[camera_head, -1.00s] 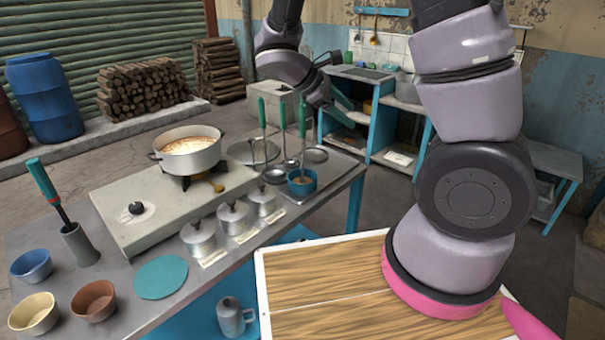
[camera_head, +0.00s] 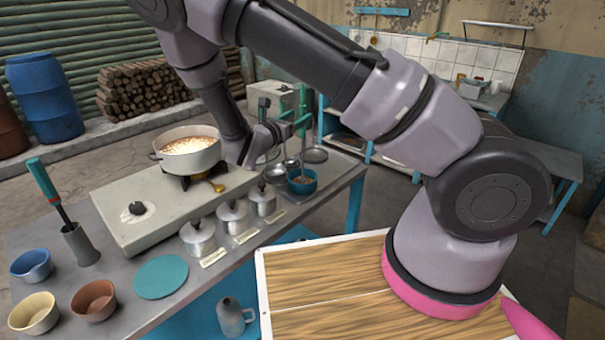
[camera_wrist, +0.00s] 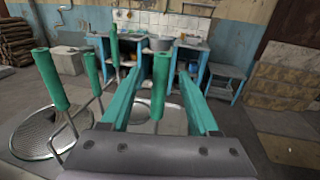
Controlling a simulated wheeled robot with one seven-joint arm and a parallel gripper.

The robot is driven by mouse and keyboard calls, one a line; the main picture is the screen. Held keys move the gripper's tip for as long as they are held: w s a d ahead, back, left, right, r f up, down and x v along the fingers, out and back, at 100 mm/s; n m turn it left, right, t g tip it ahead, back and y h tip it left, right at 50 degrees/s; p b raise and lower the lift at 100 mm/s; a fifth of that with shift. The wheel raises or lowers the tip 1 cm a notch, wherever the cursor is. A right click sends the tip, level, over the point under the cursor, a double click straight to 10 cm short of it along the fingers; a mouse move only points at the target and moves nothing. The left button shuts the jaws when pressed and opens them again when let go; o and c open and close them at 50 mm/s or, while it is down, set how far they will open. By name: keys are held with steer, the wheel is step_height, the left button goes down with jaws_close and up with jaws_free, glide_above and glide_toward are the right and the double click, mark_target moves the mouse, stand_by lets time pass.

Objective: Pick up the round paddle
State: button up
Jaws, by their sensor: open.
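My gripper (camera_head: 293,124) is at the tool stand on the counter's far right end. In the wrist view its two teal fingers (camera_wrist: 159,72) are apart, with an upright green handle (camera_wrist: 159,88) between them. I see no finger closed on that handle. More upright green handles (camera_wrist: 50,80) stand to the left. A flat, round, perforated disc (camera_wrist: 40,132) lies low at the left, and a paler round shape (camera_wrist: 172,120) shows beyond the gripper. I cannot tell which of these is the round paddle. My wrist partly hides the tools in the head view.
A white pot (camera_head: 190,152) of milky liquid stands on the stove (camera_head: 140,215), close left of my forearm. Ladles and a blue cup (camera_head: 302,182) are beneath the gripper. Lidded canisters (camera_head: 232,217) stand in front. Blue-framed shelves (camera_wrist: 205,60) are behind.

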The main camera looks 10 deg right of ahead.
steer(key=x, duration=0.6)
steer(key=shift+d+r, duration=0.1)
jaws_close()
